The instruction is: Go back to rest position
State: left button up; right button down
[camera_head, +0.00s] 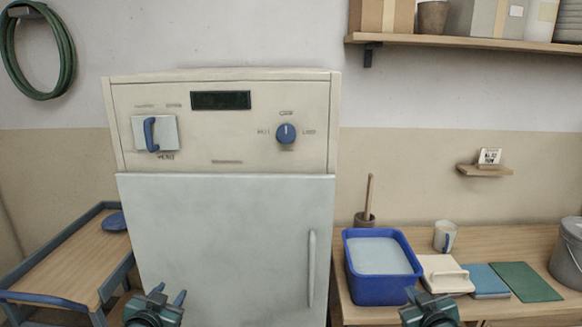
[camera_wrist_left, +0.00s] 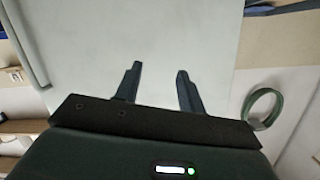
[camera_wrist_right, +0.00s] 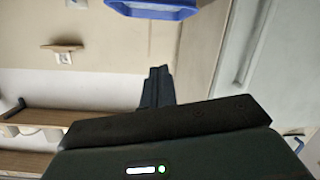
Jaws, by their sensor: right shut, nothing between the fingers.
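My left gripper (camera_head: 170,297) is low in the head view, in front of the kiln's pale door (camera_head: 225,240). In the left wrist view its two fingers (camera_wrist_left: 158,85) stand apart with nothing between them, facing the door. My right gripper (camera_head: 422,294) is low in the head view, in front of the table's front edge, just right of the blue bucket (camera_head: 378,291). In the right wrist view its fingers (camera_wrist_right: 158,75) are together with nothing between them. The blue bucket also shows at the top of that view (camera_wrist_right: 155,10).
A wooden cart (camera_head: 65,262) stands left of the kiln. The table at right holds a mug (camera_head: 444,236), a cream lidded box (camera_head: 446,275), a blue block (camera_head: 484,281), a green mat (camera_head: 526,282) and a grey bucket (camera_head: 568,252). A shelf (camera_head: 470,43) hangs above.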

pick_arm(q)
jog(key=s+d+f+g+h, duration=0.1)
jog(key=s+d+f, duration=0.3)
jog(key=s, duration=0.6)
jog(key=s+d+f+g+h, duration=0.1)
jog(key=s+d+f, duration=0.3)
jog(key=s, duration=0.6)
jog(key=s+d+f+g+h, duration=0.1)
jog(key=s+d+f, duration=0.4)
jog(key=s, duration=0.6)
jog(key=shift+d+n+g, duration=0.3)
jog(key=shift+d+g, duration=0.2)
jog(key=shift+g, duration=0.3)
pick_arm(e)
jog(key=s+a+f+g+y, duration=0.1)
jog(key=s+a+f, duration=0.3)
jog(key=s, duration=0.6)
jog(key=s+a+f+g+y, duration=0.1)
jog(key=s+a+f, duration=0.3)
jog(key=s, duration=0.6)
jog(key=s+a+f+g+y, duration=0.1)
jog(key=s+a+f, duration=0.4)
jog(key=s, duration=0.6)
jog(key=shift+a+m+g, duration=0.3)
jog(key=shift+a+g, duration=0.2)
jog(key=shift+g, duration=0.3)
